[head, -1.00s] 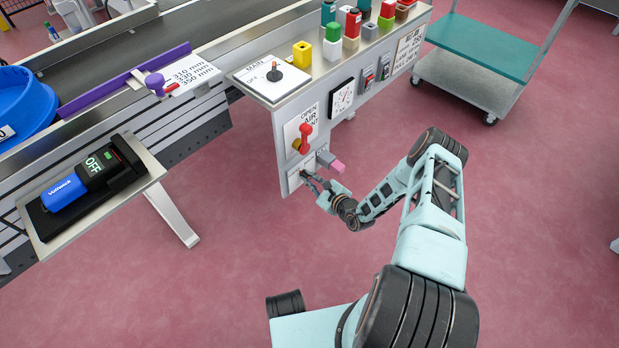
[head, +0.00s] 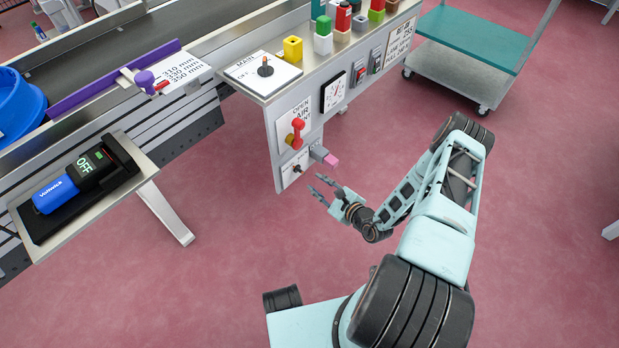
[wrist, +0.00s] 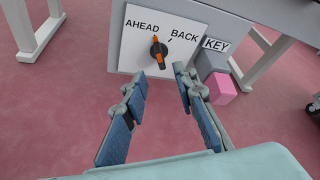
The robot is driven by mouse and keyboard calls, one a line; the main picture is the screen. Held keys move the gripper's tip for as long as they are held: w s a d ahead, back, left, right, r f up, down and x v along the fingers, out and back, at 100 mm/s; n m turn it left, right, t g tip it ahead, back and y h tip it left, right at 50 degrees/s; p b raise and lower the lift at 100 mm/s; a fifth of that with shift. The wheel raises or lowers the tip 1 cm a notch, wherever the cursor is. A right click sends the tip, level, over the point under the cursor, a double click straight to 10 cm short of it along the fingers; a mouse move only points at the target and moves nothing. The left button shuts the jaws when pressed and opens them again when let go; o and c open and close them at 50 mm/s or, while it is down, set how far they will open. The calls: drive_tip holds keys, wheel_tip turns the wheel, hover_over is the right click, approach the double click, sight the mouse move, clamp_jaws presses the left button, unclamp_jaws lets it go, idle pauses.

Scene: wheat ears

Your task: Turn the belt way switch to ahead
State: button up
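The belt way switch is a dark knob with an orange pointer (wrist: 158,52) on a white plate (wrist: 187,45) marked AHEAD at left and BACK at right. Its pointer is nearly upright, its upper end leaning slightly left, towards AHEAD. In the head view the small knob (head: 297,169) sits low on the panel, below the red air handle. My gripper (head: 317,185) is open and empty, a short way off the panel's face. In the wrist view my gripper's fingertips (wrist: 159,77) are apart below the knob, not touching it.
A pink-ended key block (wrist: 222,88) juts out right of the switch, beside the KEY label. The red air handle (head: 297,130) is above. A teal-topped cart (head: 475,45) stands at the back right. The floor around my arm is clear.

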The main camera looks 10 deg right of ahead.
drive_tip(key=shift+v, duration=1.45)
